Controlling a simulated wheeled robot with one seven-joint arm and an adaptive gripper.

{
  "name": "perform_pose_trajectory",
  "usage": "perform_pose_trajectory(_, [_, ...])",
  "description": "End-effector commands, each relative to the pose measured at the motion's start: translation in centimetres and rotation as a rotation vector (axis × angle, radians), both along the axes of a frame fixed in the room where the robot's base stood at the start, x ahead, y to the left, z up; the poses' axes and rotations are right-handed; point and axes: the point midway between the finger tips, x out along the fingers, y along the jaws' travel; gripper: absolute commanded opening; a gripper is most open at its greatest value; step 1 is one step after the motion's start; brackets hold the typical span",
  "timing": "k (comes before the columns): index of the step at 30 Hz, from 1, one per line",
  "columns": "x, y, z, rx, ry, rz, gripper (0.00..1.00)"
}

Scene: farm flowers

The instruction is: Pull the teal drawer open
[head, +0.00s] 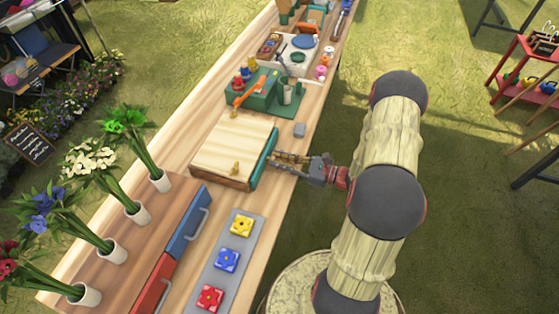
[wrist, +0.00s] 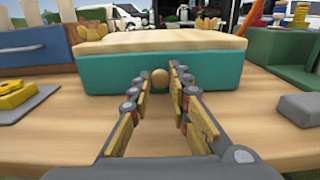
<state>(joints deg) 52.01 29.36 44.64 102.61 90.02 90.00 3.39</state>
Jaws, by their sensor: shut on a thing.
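The teal drawer (head: 264,158) is the front of a low wooden box (head: 228,146) on the long table; its teal face shows wide in the wrist view (wrist: 110,72). A small round wooden knob (wrist: 160,78) sits at the middle of that face. My gripper (head: 277,163) reaches in from the right in the head view. In the wrist view its fingertips (wrist: 160,74) are on both sides of the knob, shut on it. The teal front looks close against the box; I cannot tell any gap.
A red and blue drawer unit (head: 178,238) and a grey tray with yellow, blue and red flower blocks (head: 246,216) stand nearer. A small grey block (head: 299,130) and a green stand (head: 262,102) lie beyond. The table edge runs below my gripper.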

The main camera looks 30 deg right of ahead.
Motion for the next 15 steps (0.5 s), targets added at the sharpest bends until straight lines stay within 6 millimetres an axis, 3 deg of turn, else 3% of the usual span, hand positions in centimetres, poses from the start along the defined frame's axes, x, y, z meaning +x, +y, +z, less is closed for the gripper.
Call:
perform_pose_trajectory(8, [-0.6,-0.7,0.1,0.000,0.000,-0.005,0.00])
perform_pose_trajectory(15, [-4.3,-3.7,0.1,0.000,0.000,-0.008,0.00])
